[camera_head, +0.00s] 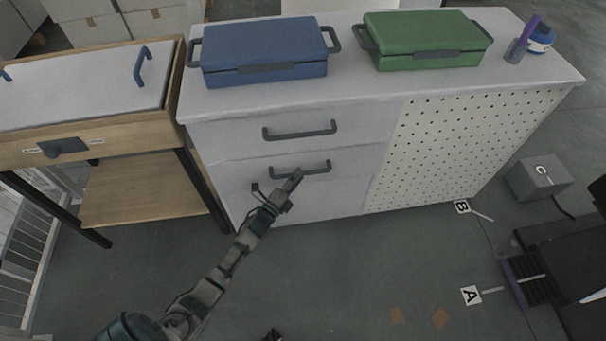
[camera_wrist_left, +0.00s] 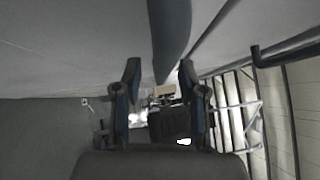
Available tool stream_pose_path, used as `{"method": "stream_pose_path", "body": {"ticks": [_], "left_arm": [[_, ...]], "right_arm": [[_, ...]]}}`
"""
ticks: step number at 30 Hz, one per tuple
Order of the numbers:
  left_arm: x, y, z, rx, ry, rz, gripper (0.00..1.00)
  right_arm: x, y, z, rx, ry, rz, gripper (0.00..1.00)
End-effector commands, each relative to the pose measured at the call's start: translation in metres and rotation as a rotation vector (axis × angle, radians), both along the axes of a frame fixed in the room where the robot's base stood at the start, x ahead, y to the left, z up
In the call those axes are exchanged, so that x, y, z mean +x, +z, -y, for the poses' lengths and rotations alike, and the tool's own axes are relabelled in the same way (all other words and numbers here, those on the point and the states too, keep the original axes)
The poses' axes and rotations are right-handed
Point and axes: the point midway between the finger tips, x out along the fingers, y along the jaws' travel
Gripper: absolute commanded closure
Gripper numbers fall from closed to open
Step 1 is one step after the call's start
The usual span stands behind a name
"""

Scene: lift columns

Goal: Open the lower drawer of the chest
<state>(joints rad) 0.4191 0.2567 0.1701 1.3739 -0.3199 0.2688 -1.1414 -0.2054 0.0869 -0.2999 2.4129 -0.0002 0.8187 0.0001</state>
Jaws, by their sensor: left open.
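The grey-white chest (camera_head: 295,107) stands ahead with two drawers on its left side. The lower drawer (camera_head: 345,190) looks flush with the front; its dark bar handle (camera_head: 315,171) runs across its upper part. My left gripper (camera_head: 294,179) reaches up from below to the left half of this handle and hides part of it. In the left wrist view the gripper (camera_wrist_left: 159,72) has its two fingers apart, with a dark bar (camera_wrist_left: 170,35), likely the handle, passing at the gap between the tips. I cannot tell if it touches them.
The upper drawer handle (camera_head: 300,130) is just above. A blue case (camera_head: 262,45) and a green case (camera_head: 422,38) stand on top. A perforated panel (camera_head: 450,150) fills the chest's right side. A wooden table (camera_head: 130,190) stands close at left. The floor in front is mostly clear.

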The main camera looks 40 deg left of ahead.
Motion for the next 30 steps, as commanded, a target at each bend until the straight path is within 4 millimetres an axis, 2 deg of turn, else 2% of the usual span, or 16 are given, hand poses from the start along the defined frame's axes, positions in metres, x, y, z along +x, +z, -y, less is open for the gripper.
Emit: {"method": "stream_pose_path", "body": {"ticks": [6,14,19,30], "left_arm": [[0.015,0.001,-0.002,-0.001,0.001,-0.002,0.59],[0.016,0.003,-0.002,-0.001,0.001,0.000,0.59],[0.016,0.002,-0.001,-0.001,0.001,-0.001,1.00],[0.015,0.001,0.000,-0.002,0.000,-0.004,1.00]], "right_arm": [[0.005,-0.003,-0.001,-0.003,0.001,-0.002,0.60],[0.005,0.000,0.000,0.001,-0.001,0.009,0.60],[0.005,0.000,0.000,0.004,-0.003,0.007,0.60],[0.004,0.000,0.000,0.003,-0.002,0.005,0.60]]}}
